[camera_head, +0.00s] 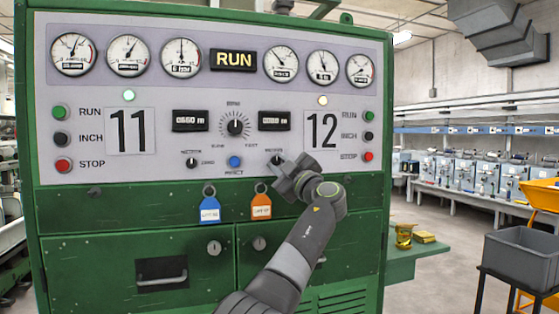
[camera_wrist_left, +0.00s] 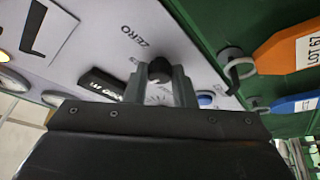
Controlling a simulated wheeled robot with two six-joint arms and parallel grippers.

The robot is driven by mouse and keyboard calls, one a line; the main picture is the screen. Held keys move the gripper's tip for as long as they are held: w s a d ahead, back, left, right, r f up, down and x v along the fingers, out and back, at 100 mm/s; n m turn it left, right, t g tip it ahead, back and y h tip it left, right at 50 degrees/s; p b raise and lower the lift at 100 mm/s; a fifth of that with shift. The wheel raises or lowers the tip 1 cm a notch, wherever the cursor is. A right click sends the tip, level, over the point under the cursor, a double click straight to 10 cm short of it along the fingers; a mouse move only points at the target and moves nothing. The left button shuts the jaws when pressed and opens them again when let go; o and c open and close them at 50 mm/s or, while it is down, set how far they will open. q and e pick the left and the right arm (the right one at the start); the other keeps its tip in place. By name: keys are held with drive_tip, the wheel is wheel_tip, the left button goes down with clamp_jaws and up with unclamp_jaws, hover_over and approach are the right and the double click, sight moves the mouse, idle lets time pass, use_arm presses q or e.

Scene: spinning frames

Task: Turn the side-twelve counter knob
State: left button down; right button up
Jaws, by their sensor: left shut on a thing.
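The side-twelve counter knob (camera_head: 277,160) is a small dark knob on the grey panel, below the counter window (camera_head: 274,120) and left of the large 12. In the left wrist view the black knob (camera_wrist_left: 160,70) sits between my two grey fingers, near the printed word ZERO. My left gripper (camera_head: 283,169) reaches in from the lower right and covers part of the panel around the knob. It is shut on the knob, as the left wrist view (camera_wrist_left: 160,84) shows. The knob's pointer mark cannot be made out. My right gripper is not in view.
An orange tag (camera_head: 261,206) and a blue tag (camera_head: 210,209) hang just below the panel. A blue button (camera_head: 235,162) and the matching side-eleven knob (camera_head: 193,162) lie to the left. A grey bin (camera_head: 522,262) stands at right.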

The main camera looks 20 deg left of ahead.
use_arm(q)
drive_tip(key=shift+f, duration=0.1)
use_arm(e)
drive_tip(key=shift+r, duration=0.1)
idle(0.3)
use_arm(q)
drive_tip(key=c, duration=1.2)
unclamp_jaws()
drive_tip(key=shift+w, duration=0.1)
drive_tip(key=shift+d, duration=0.1)
drive_tip(key=b+v, duration=0.5)
drive_tip(key=v, duration=1.2)
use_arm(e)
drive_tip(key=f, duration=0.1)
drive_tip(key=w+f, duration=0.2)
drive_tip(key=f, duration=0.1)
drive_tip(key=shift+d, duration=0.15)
use_arm(q)
drive_tip(key=shift+d, duration=0.15)
